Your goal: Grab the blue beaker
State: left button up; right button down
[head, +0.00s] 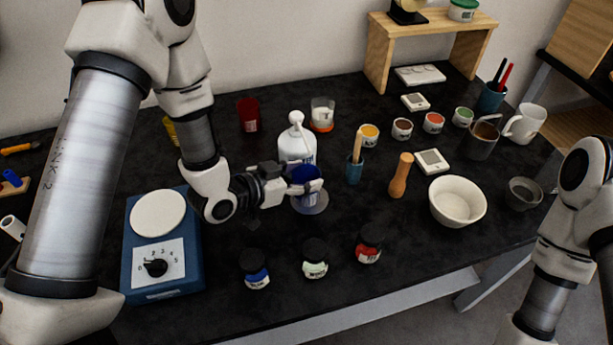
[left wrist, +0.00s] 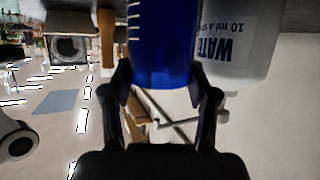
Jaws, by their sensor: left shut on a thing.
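The blue beaker (left wrist: 163,45) shows in the left wrist view as a blue cylinder with white graduation marks, between the two fingers. In the head view the blue beaker (head: 305,174) is partly hidden by my left gripper (head: 308,187), which is shut on it from the left side. A pale grey round disc (head: 318,207) shows just below it; I cannot tell whether they touch. My right arm is at the right edge of the head view, with its gripper out of the picture.
A white water bottle (head: 297,143) stands close behind the beaker. A cup with a wooden tool (head: 355,170) is to the right. A blue hotplate (head: 160,270) is at the left. A white bowl (head: 457,205) is further right.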

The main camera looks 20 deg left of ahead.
pick_arm(q)
jog(key=s+a, duration=0.2)
jog(key=s, duration=0.1)
jog(key=shift+a+b, duration=0.1)
jog(key=shift+b, duration=0.3)
notch_tip(320, 180, up, 14)
jog(key=s+a+p, duration=0.1)
jog(key=s+p, duration=0.1)
jog(key=p, duration=1.2)
jog(key=shift+s+a+p, duration=0.3)
jog(key=shift+s+a, duration=0.05)
jog(key=shift+a, duration=0.05)
jog(key=shift+f, duration=0.1)
dwell(0.7)
